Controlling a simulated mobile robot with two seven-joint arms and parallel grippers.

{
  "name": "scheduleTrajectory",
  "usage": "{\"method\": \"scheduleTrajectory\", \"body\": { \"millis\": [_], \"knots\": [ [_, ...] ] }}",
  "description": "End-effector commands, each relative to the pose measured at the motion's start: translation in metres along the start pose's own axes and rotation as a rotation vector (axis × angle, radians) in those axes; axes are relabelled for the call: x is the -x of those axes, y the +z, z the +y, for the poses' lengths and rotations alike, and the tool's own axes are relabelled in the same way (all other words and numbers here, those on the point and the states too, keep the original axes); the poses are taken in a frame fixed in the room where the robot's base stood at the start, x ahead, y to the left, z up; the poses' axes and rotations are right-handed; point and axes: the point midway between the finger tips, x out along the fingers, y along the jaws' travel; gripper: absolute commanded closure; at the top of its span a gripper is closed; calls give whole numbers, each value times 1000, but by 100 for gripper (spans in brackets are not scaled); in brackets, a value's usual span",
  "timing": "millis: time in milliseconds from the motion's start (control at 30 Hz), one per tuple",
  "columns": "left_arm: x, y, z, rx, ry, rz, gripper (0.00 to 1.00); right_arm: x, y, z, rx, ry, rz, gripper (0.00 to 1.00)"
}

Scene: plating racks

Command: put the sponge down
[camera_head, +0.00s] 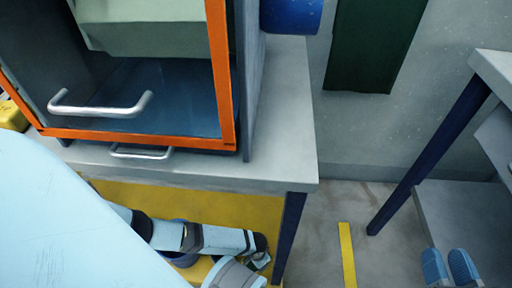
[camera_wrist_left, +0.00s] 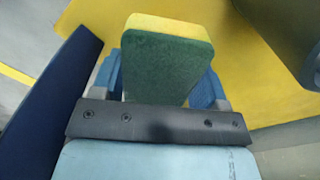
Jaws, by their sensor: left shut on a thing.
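In the left wrist view, a sponge (camera_wrist_left: 165,66) with a dark green broad face and a yellow edge stands between the blue fingers of my left gripper (camera_wrist_left: 160,88), which is shut on it. A yellow surface (camera_wrist_left: 240,50) lies behind the sponge; whether they touch cannot be told. In the head view, my left arm reaches under the table, and I cannot make out the sponge there. My right gripper (camera_head: 449,267) shows its blue fingertips at the bottom right. They look close together, with nothing seen between them.
A grey table (camera_head: 285,120) carries an orange-framed cabinet (camera_head: 140,137) with metal handles. A dark blue table leg (camera_head: 290,235) stands by my left arm. Another bench with a blue leg (camera_head: 430,155) is at right. Floor with a yellow stripe (camera_head: 347,255) lies between them.

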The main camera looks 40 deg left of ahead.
Motion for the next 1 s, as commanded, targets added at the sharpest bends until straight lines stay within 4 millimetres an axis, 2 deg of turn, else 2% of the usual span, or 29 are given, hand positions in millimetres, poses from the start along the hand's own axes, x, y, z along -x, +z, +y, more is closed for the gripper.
{"method": "scheduleTrajectory", "body": {
  "millis": [200,267,400,667,700,800,1000],
  "knots": [
    [-35,0,0,0,0,-2,51,-5,4,9,110,6,62,64],
    [-41,0,0,1,-1,-1,51,-6,1,12,143,7,78,64],
    [-40,0,0,0,0,-1,51,-7,-7,14,168,9,96,64],
    [-44,0,0,1,0,-1,51,-6,-4,12,162,10,96,64],
    [-43,0,0,1,0,-1,25,-6,-5,12,163,11,96,64],
    [-43,0,0,0,0,-1,7,-6,-5,12,163,10,96,64],
    [-43,0,0,0,0,-1,7,-6,-5,12,162,10,96,64]
  ]
}}
